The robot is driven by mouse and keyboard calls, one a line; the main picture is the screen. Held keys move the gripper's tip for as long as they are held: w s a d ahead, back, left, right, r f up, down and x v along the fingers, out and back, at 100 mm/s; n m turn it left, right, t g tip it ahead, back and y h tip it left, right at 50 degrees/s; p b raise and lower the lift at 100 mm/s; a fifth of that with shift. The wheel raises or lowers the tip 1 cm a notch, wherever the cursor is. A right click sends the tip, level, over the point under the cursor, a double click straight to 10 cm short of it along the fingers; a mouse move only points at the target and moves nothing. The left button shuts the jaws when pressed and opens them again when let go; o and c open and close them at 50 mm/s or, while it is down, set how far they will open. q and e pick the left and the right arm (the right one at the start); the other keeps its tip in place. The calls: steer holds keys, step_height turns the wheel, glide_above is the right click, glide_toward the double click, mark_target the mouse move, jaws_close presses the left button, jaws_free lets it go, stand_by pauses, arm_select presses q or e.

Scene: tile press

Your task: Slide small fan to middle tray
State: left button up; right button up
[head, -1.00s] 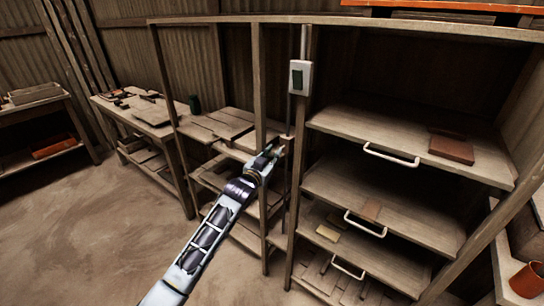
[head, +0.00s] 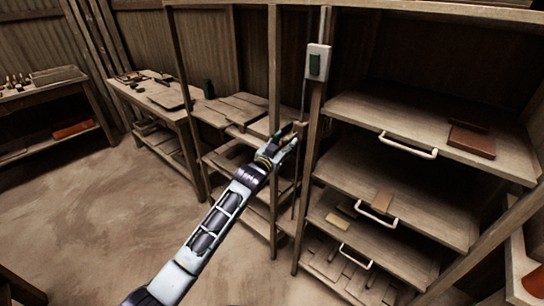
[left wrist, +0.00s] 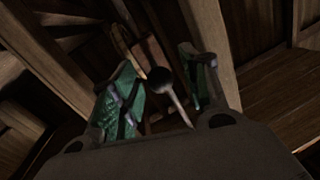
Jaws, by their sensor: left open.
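My left gripper (head: 291,136) is open beside the wooden post left of the tray rack. In the left wrist view, a dark round knob on a pale stem (left wrist: 163,80) shows between its green-padded fingers (left wrist: 160,95); I cannot tell whether they touch it. I cannot make out anything that is clearly a small fan. My right gripper is not in view.
The upper tray (head: 365,118) carries a reddish-brown block (head: 472,141). The lower tray (head: 335,232) holds a small yellowish piece (head: 338,221).

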arm_select(q)
steer(key=v, duration=1.1)
stand_by(0.3)
steer(key=shift+s+r, duration=0.1)
stand_by(0.3)
